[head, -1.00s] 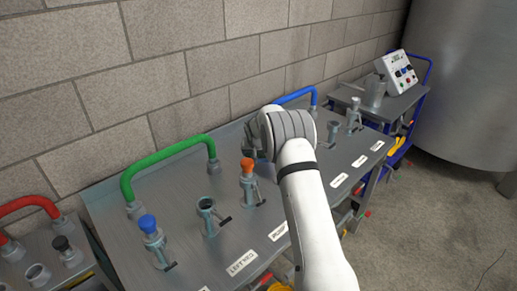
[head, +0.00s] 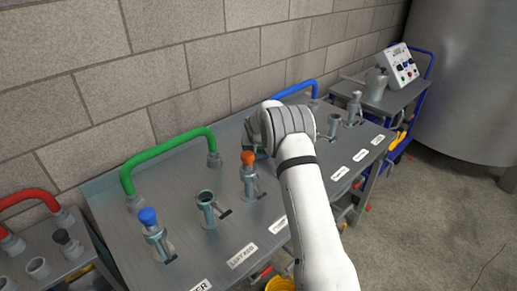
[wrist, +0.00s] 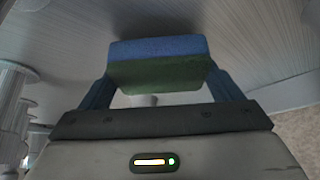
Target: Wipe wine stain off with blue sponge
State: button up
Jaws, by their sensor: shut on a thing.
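My gripper (wrist: 158,93) is shut on the blue sponge (wrist: 155,47) in the wrist view. The sponge has a blue layer and a dark green layer, and its blue side faces the grey metal surface. Whether it touches that surface I cannot tell. In the head view my white arm hides the gripper and the sponge almost wholly, above the grey metal table (head: 185,245). I cannot make out a wine stain in either view.
Upright fittings stand on the table: one with a blue cap (head: 149,217), an open one (head: 206,200) and one with an orange cap (head: 248,160). A green hose (head: 165,152) arches behind them. A cart (head: 397,98) with a control box stands at the back right.

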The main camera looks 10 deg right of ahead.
jog(key=shift+f+b, duration=0.7)
jog(key=shift+f, duration=0.15)
jog(key=shift+w+a+r+b, duration=0.15)
jog(key=shift+w+a, duration=0.2)
jog(key=shift+w, duration=0.2)
jog(key=shift+w+a+f+b, duration=0.1)
jog(key=shift+w+a+b, duration=0.1)
jog(key=shift+w+a, duration=0.3)
jog(key=shift+w+a+r+b, duration=0.15)
jog(key=shift+w+a, duration=0.1)
jog(key=shift+w, duration=0.4)
jog(key=shift+w+a+f+b, duration=0.2)
jog(key=shift+w+a, duration=0.25)
jog(key=shift+w, duration=0.2)
jog(key=shift+w+a+f+b, duration=0.1)
jog(key=shift+w+a+b, duration=0.1)
jog(key=shift+w+a, duration=0.35)
jog(key=shift+w+d, duration=0.1)
jog(key=shift+s+d+f+b, duration=0.1)
jog(key=shift+s+d+b, duration=0.6)
jog(key=shift+s+b, duration=0.25)
jog(key=shift+s+d+f+b, duration=0.1)
jog(key=shift+s+d+b, duration=0.6)
jog(key=shift+s, duration=0.3)
jog(key=shift+s+d+r+b, duration=0.1)
jog(key=shift+s+d+b, duration=0.25)
jog(key=shift+s, duration=0.25)
jog(key=shift+s+d+r+b, duration=0.1)
jog(key=shift+s+d+b, duration=0.25)
jog(key=shift+s, duration=0.2)
